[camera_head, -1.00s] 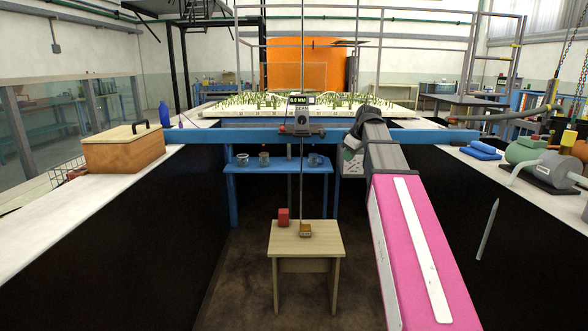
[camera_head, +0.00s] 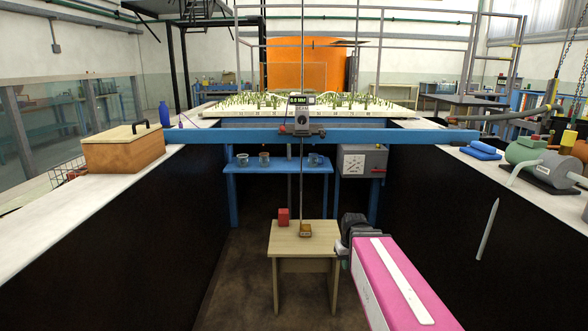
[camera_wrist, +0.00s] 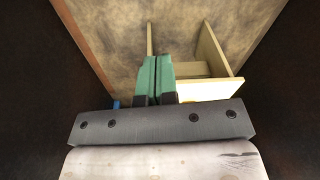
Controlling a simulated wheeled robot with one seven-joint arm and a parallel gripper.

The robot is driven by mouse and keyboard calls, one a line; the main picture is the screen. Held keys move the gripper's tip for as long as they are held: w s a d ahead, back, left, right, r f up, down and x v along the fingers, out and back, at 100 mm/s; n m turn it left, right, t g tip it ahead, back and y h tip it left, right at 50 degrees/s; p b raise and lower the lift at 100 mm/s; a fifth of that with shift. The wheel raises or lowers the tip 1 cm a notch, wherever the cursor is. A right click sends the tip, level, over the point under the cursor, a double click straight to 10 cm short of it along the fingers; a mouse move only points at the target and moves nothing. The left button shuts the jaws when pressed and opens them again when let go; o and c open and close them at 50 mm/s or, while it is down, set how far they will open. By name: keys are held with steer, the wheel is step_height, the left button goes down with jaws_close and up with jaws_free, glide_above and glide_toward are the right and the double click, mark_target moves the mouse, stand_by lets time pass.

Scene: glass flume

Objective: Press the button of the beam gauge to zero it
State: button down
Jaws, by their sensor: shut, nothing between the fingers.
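The beam gauge (camera_head: 302,122) sits on the blue beam (camera_head: 420,136) that crosses the channel, with a thin vertical rod through it. Its small lit display (camera_head: 299,100) shows a reading in MM, but the digits are too small to read surely. Which small part is the button I cannot tell. My gripper (camera_head: 347,232) is well below the beam and right of the gauge, near the wooden stool's right edge, touching nothing I can make out. In the wrist view, its green fingers (camera_wrist: 157,78) are shut together and empty, pointing down toward the floor.
The wooden stool (camera_head: 287,240) carries a red block (camera_head: 283,216) and a small brown block at the rod's foot. A wooden box (camera_head: 122,152) is on the left ledge.

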steer(key=s+f+m, duration=0.1)
steer(key=s+f, duration=0.5)
steer(key=shift+s+m+g+h, duration=0.3)
steer(key=shift+s+m+g, duration=0.1)
